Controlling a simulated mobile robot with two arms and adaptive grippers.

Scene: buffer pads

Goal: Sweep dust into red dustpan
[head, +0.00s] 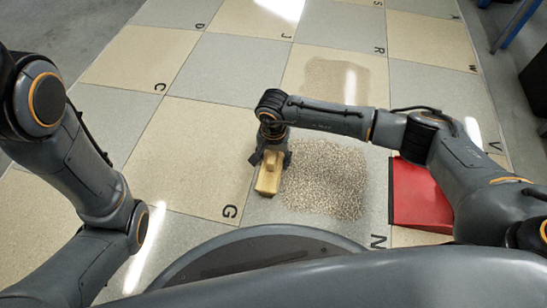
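A speckled patch of dust (328,182) lies on the tiled floor in front of my base. A red dustpan (418,197) lies to the right of the dust, partly hidden behind my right arm. My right gripper (271,158) points down at the left edge of the dust. It is shut on a yellow-tan block-like brush (268,179), which is at or close to the floor; I cannot tell whether it touches. My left arm is at the left, and its gripper is out of view.
A second, fainter brownish patch (337,76) lies farther off on the floor. The floor has beige and grey tiles with letters. Blue furniture legs (515,24) and a dark object (537,75) stand at the upper right. The floor to the left is clear.

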